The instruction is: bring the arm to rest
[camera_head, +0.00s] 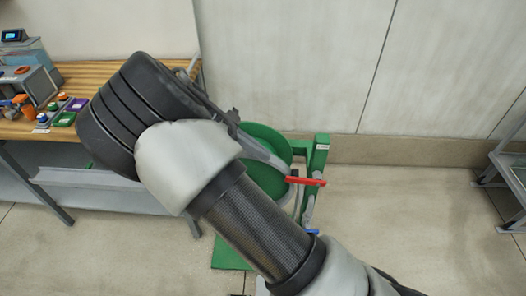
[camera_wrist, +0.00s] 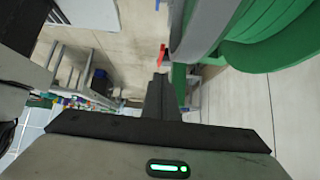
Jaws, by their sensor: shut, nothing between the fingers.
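My arm (camera_head: 262,235) reaches up from the lower right across the middle of the head view, bent at a pale joint with a dark ribbed part at its upper left. My gripper (camera_wrist: 160,85) shows in the wrist view with its dark fingers together and nothing between them. In the head view the fingers are mostly hidden behind the arm. The green skid (camera_head: 318,160) stands behind the arm, with a round green part and a red handle (camera_head: 305,181). The red handle also shows in the wrist view (camera_wrist: 162,54), beyond the fingertips. I cannot tell whether the gripper touches anything.
A wooden-topped bench (camera_head: 100,74) stands at the left with devices and small coloured items on it. A grey metal frame (camera_head: 510,165) stands at the right edge. A blue handle (camera_head: 312,232) sits low on the skid. The floor between skid and frame is clear.

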